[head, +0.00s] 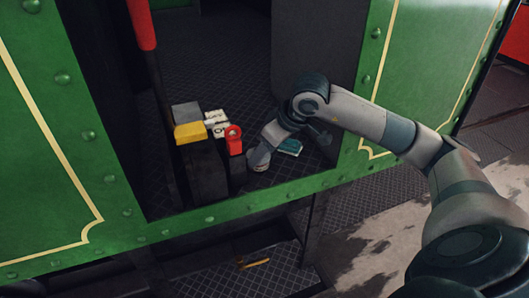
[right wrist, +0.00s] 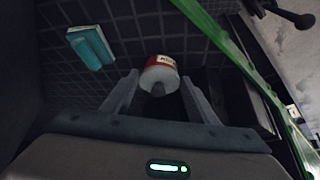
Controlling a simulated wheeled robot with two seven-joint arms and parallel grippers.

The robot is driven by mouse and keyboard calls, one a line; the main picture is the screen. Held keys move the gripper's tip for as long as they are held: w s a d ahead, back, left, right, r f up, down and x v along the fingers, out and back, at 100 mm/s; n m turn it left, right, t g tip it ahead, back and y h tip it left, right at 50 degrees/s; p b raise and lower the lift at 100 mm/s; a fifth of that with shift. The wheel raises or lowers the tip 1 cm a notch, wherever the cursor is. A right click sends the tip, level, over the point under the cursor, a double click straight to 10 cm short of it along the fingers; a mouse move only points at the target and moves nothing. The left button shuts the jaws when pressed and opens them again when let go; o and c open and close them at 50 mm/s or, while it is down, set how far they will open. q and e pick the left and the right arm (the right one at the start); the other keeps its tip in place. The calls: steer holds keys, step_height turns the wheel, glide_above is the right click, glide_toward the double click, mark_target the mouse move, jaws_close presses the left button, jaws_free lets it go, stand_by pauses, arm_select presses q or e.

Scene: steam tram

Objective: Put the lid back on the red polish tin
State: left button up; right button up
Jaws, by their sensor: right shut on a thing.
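The red polish tin (right wrist: 166,59), with a white label, stands on the dark tiled cab floor. In the head view it shows small (head: 259,168) behind the green sill. A pale round lid (right wrist: 153,78) covers the tin's near end in the right wrist view. My right gripper (right wrist: 160,80) has one finger on each side of the lid and is shut on it. I cannot tell whether the lid is seated or held just above the tin. In the head view the right gripper (head: 262,150) is over the tin. My left gripper is in neither view.
The green sill (head: 240,196) runs in front.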

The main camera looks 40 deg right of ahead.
stand_by(0.3)
stand_by(0.4)
steer(key=o, duration=1.2)
steer(key=shift+c, duration=0.2)
steer(key=o, duration=0.4)
steer(key=shift+d+f, duration=0.1)
steer(key=shift+f, duration=0.05)
steer(key=shift+s+a, duration=0.1)
steer(key=shift+a, duration=0.1)
steer(key=shift+c, duration=0.6)
steer(key=shift+o, duration=0.8)
steer(key=shift+w+d+r+p, duration=0.15)
steer(key=shift+r+p, duration=0.5)
steer(key=shift+r, duration=1.35)
steer(key=shift+w+r+p, duration=0.1)
steer(key=shift+r+p, duration=0.7)
steer(key=shift+r, duration=1)
steer(key=shift+c, duration=0.2)
steer(key=shift+o, duration=0.3)
